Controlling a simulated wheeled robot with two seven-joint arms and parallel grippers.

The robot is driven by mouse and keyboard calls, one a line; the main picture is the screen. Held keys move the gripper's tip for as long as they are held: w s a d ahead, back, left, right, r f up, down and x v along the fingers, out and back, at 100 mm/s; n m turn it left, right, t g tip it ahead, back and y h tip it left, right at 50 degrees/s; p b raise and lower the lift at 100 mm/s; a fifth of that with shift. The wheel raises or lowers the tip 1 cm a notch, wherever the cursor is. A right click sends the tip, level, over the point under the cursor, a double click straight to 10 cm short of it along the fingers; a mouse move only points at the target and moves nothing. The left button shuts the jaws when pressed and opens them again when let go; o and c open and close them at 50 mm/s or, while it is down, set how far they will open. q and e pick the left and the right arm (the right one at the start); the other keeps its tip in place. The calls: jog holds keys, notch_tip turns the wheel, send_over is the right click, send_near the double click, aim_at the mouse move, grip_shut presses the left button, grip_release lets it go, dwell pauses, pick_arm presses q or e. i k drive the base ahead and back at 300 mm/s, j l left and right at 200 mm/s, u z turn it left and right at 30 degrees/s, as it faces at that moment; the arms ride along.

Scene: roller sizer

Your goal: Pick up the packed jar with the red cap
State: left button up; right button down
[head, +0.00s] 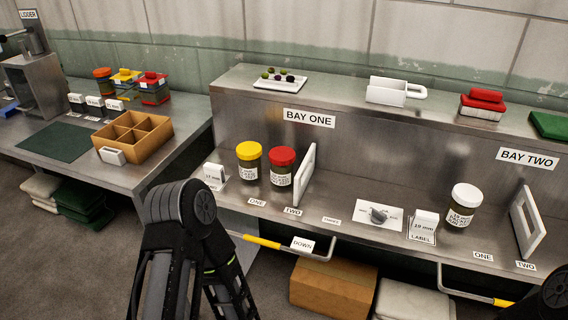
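A jar with a red cap (282,168) stands upright on the lower ledge of bay one, with a printed white label on its front. A jar with a yellow cap (249,164) stands close to its left. A white upright frame (305,175) stands just right of the red-capped jar. A black arm of mine rises in front of the ledge at lower left, below and left of the jars.
A white-capped jar (462,207) and another white frame (528,222) stand in bay two. A dial plate (378,214) lies between the bays. A yellow-gripped handle bar (262,242) juts out below bay one. A divided box (132,138) sits on the left table.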

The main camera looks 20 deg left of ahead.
aim_at(282, 158)
jog(key=i+j+z, duration=0.2)
jog(key=j+z, duration=0.25)
jog(key=j, duration=0.15)
jog(key=j+z, duration=0.2)
jog(key=i+j, duration=0.05)
jog(key=j, duration=0.05)
